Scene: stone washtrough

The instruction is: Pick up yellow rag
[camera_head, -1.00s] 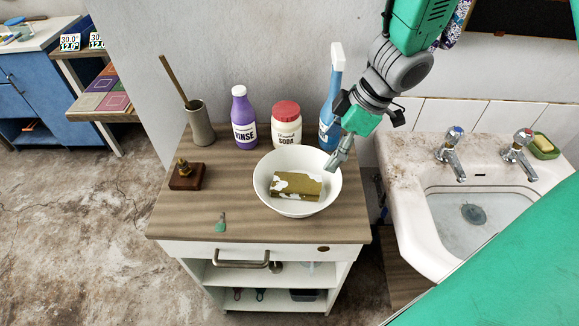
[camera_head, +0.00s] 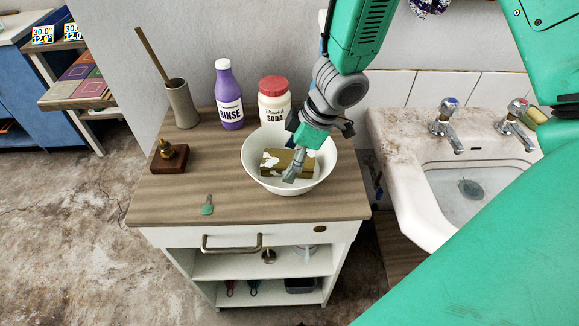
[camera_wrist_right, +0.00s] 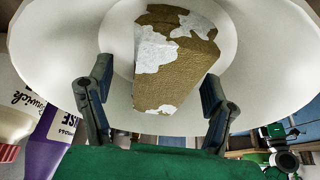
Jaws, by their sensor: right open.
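The yellow rag (camera_head: 273,163) is a block-shaped, olive-yellow piece with white patches, lying in a white bowl (camera_head: 327,165) on the cabinet top. My right gripper (camera_head: 291,168) reaches down over the bowl, its fingers at the right part of the rag and hiding some of it. In the right wrist view the rag (camera_wrist_right: 175,55) shows between the two spread fingers (camera_wrist_right: 157,78), with space on both sides; the gripper is open and empty. I cannot tell whether the fingertips touch the rag or bowl. My left gripper is not in view.
A purple rinse bottle (camera_head: 228,95) and red-lidded soda jar (camera_head: 274,105) stand behind the bowl. A brush holder (camera_head: 183,104), a wooden block with brass piece (camera_head: 169,158) and a small green item (camera_head: 208,206) are left.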

